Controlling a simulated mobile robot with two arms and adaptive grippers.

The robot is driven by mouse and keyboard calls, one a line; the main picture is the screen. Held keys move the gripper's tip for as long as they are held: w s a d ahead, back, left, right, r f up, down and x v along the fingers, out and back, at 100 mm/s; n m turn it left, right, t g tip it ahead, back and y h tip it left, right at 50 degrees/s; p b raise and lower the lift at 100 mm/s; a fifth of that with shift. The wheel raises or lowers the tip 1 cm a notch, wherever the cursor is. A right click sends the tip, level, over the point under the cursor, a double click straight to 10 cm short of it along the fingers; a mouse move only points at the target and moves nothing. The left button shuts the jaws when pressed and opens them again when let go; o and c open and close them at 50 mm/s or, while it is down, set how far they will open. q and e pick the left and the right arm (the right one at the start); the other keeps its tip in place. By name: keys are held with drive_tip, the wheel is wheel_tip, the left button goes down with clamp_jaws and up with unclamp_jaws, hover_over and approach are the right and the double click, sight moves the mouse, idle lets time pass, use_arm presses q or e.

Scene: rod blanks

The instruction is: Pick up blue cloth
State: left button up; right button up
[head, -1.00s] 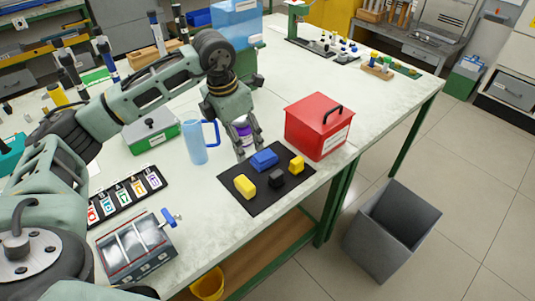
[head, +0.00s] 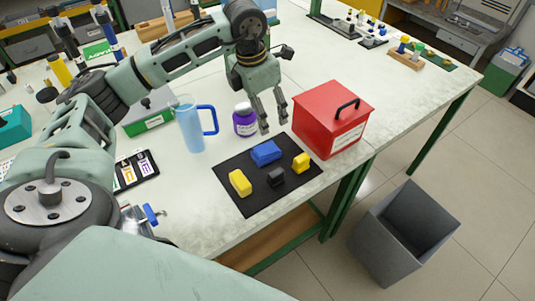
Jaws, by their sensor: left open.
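The blue cloth (head: 266,153) looks like a small folded block. It lies on the back part of a black mat (head: 250,204), between a yellow block (head: 240,183) and a smaller yellow piece (head: 301,162), with a dark piece (head: 276,178) in front. My left gripper (head: 274,127) is open and points down just behind and above the cloth, with nothing between its fingers. It seems apart from the cloth. My right gripper is not in view.
A purple-labelled jar (head: 245,120) and a blue mug (head: 191,126) stand left of the gripper. A red box (head: 325,115) with a black handle stands close on its right. A grey bin (head: 404,233) is on the floor beyond the table edge.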

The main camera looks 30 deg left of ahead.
use_arm(q)
wheel_tip(320, 180, down, 3)
drive_tip(key=b, duration=0.7)
hover_over(265, 149)
wheel_tip(265, 149, down, 5)
drive_tip(key=shift+s+a+r, duration=0.1)
drive_tip(key=shift+s+r, duration=0.05)
drive_tip(key=shift+r, duration=0.05)
drive_tip(key=shift+f, duration=0.2)
drive_tip(key=f, duration=0.2)
drive_tip(key=f+p, duration=0.1)
drive_tip(key=f, duration=0.4)
drive_tip(key=shift+w+f, duration=0.25)
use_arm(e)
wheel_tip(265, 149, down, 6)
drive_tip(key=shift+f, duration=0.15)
use_arm(q)
drive_tip(key=shift+c, duration=0.5)
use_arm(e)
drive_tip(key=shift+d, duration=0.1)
use_arm(q)
drive_tip(key=c, duration=1.2)
